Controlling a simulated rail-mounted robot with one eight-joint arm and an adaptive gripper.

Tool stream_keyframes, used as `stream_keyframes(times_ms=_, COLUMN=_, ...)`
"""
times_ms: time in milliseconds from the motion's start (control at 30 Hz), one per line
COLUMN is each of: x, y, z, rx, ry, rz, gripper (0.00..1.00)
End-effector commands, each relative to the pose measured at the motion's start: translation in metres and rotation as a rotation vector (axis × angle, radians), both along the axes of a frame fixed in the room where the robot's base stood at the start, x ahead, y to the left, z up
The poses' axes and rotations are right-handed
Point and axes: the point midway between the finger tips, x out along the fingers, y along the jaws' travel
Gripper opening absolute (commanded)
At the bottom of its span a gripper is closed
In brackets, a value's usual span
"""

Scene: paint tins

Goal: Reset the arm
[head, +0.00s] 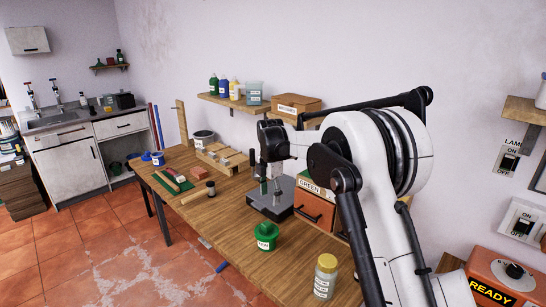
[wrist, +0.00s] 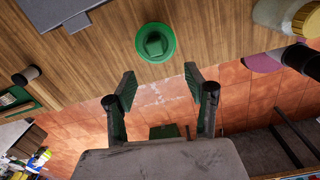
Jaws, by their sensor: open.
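My gripper (wrist: 161,84) is open and empty in the wrist view, its two dark green-padded fingers spread apart. In the head view my gripper (head: 270,184) hangs from the bent white arm above the grey plate area of the bench. A green tin (head: 267,236) stands upright on the wooden bench (head: 225,222), near its front edge. In the wrist view the green tin (wrist: 155,43) lies beyond the fingertips, apart from them.
A jar with a yellow lid (head: 326,277) stands right of the green tin. A grey plate (head: 258,203) lies behind the tin. A wooden rack (head: 222,160), a green mat (head: 172,182) and blue-lidded tins (head: 158,158) are farther left. A wall shelf (head: 232,102) holds bottles. An orange box reads READY (head: 492,275).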

Motion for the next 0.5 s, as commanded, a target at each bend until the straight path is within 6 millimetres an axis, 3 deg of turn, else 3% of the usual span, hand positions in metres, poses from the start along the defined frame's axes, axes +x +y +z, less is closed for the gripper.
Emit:
stream_keyframes(times_ms=200, x=-0.033, y=-0.035, z=0.047, rx=0.028, ry=-0.057, rz=-0.237, gripper=0.49)
stream_keyframes(times_ms=500, x=-0.092, y=-0.08, z=0.098, rx=0.086, ry=-0.132, rz=-0.569, gripper=0.49)
